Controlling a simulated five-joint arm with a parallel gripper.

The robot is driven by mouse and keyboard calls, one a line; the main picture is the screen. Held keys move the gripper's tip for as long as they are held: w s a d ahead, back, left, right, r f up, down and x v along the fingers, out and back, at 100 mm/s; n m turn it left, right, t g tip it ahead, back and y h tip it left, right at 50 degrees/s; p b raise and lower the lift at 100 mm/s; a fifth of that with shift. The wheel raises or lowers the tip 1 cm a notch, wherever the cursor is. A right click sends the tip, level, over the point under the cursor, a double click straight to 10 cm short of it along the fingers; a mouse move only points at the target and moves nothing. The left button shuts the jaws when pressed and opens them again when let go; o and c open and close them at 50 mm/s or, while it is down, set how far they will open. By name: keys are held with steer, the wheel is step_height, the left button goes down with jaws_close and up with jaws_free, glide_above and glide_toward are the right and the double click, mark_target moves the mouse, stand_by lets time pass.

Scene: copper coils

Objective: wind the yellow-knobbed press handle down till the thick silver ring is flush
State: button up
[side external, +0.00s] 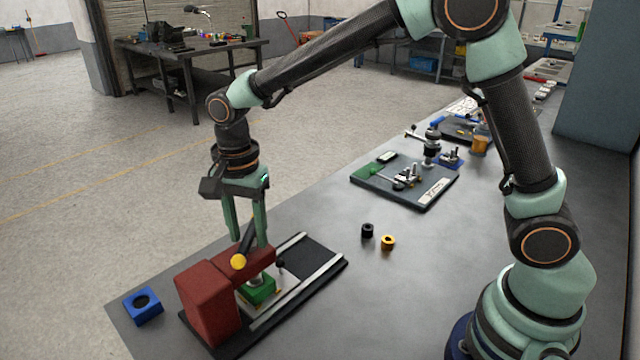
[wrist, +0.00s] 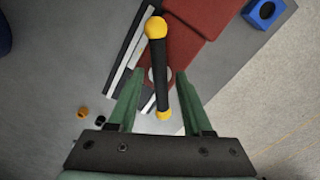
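The red press (side external: 208,300) stands at the table's lower left. Its black handle bar (wrist: 159,75) has a yellow knob at each end, an upper one (wrist: 156,27) and a lower one (wrist: 164,115) in the wrist view. One yellow knob (side external: 238,261) shows in the side view. My gripper (side external: 249,241) is open above the press, pointing down, its fingers on either side of the bar with gaps. A green block (side external: 258,291) sits under the press arm, with a small silver part on top. I cannot tell how far the silver ring is sunk.
A blue block with a hole (side external: 143,306) lies left of the press. A black ring (side external: 367,230) and a yellow ring (side external: 388,242) lie on the table to the right. A dark board with fixtures (side external: 405,182) lies farther back. The table between is clear.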

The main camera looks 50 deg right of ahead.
steer(key=shift+r, duration=3.5)
steer(key=shift+f+n, duration=1)
steer(key=shift+f, duration=0.75)
steer(key=shift+f, duration=0.3)
steer(key=shift+f, duration=1.45)
steer(key=shift+c, duration=0.3)
